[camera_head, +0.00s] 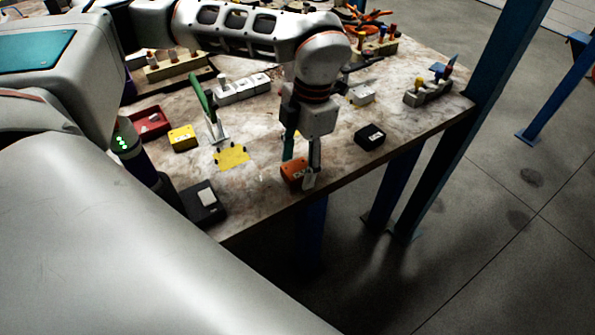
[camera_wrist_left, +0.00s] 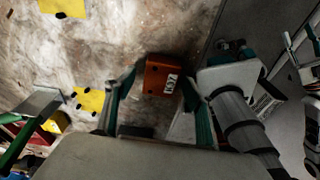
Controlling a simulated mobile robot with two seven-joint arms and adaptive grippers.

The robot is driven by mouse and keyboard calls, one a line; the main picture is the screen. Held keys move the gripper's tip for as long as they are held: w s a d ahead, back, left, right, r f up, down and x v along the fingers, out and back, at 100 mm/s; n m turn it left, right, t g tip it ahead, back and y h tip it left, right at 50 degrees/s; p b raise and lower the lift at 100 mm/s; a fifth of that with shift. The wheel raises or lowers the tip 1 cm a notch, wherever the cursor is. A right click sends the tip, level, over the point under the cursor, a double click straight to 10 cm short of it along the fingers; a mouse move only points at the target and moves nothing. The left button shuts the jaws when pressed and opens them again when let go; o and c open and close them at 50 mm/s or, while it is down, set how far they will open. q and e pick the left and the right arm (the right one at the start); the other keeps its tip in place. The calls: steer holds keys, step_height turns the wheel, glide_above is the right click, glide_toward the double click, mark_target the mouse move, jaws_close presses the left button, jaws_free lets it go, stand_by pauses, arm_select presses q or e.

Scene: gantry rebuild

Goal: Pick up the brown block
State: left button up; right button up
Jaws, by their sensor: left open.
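The brown block (camera_head: 294,172), orange-brown with a white label, lies near the front edge of the marbled table (camera_head: 258,196). It also shows in the left wrist view (camera_wrist_left: 160,78), label side facing the camera. My left gripper (camera_head: 303,160) points down at the block. Its fingers are apart and green-padded. In the wrist view the left gripper (camera_wrist_left: 163,102) has one finger on each side of the block, which lies between or just beyond the tips. I cannot tell whether they touch it.
A black block (camera_head: 369,136) lies to the right, and a dark box (camera_head: 204,203) to the left. A yellow patch (camera_head: 232,156), a yellow block (camera_head: 183,137) and a green-handled tool (camera_head: 203,99) are behind. A blue post (camera_head: 490,70) stands at the table's right end.

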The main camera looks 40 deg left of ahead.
arm_select(q)
jaws_close()
